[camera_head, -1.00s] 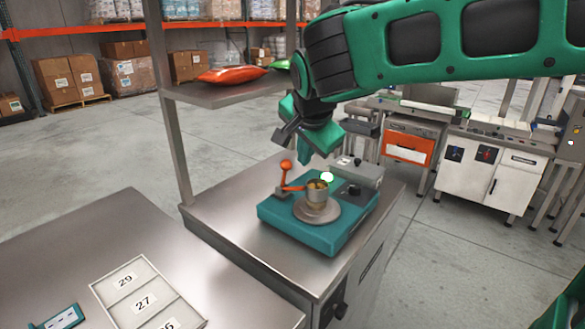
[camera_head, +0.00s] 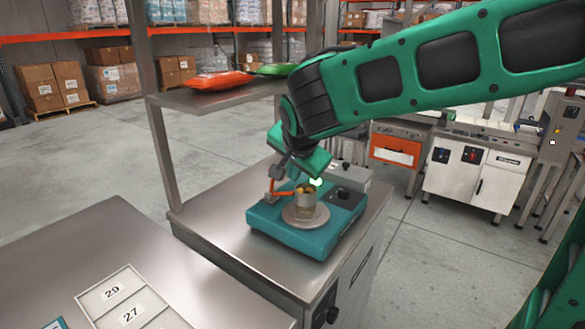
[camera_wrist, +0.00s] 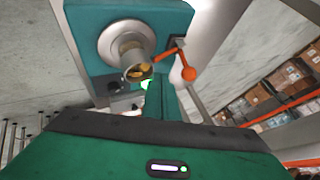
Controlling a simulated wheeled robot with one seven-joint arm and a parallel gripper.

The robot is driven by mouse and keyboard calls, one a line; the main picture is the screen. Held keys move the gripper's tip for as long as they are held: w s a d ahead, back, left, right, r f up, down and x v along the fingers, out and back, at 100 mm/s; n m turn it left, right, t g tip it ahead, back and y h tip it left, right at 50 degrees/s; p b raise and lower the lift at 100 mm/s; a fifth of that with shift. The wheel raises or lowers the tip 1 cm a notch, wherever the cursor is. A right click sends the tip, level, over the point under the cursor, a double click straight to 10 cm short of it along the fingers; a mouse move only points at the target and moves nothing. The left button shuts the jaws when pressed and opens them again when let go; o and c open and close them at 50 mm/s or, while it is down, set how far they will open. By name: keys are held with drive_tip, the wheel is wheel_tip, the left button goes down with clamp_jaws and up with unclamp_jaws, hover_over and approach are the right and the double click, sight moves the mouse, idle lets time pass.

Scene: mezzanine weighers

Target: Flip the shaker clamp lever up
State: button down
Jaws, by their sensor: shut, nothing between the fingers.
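The teal shaker (camera_head: 318,238) stands on a steel bench, with a metal cup (camera_head: 306,202) on its round plate. The orange clamp lever (camera_head: 284,193) is at the shaker's left rear; my gripper (camera_head: 277,170) is over it and hides its knob in the head view. In the wrist view the lever (camera_wrist: 171,50) runs from beside the cup (camera_wrist: 135,65) to a round orange knob (camera_wrist: 189,73). My gripper (camera_wrist: 163,92) is shut and empty, close to the knob. I cannot tell whether they touch.
A grey control box (camera_head: 345,176) stands behind the shaker. A steel shelf (camera_head: 220,97) with an orange bag (camera_head: 220,79) and a green bag (camera_head: 272,69) is above left. A numbered tray (camera_head: 130,303) lies on the near bench.

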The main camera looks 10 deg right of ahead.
drive_tip(key=x, duration=0.5)
drive_tip(key=shift+w+a+r, duration=0.25)
drive_tip(key=shift+w+a, duration=0.25)
drive_tip(key=shift+w, duration=0.3)
drive_tip(key=shift+w+a+r, duration=0.25)
drive_tip(key=shift+w+a, duration=0.25)
drive_tip(key=shift+w, duration=0.3)
drive_tip(key=shift+d+r, duration=0.1)
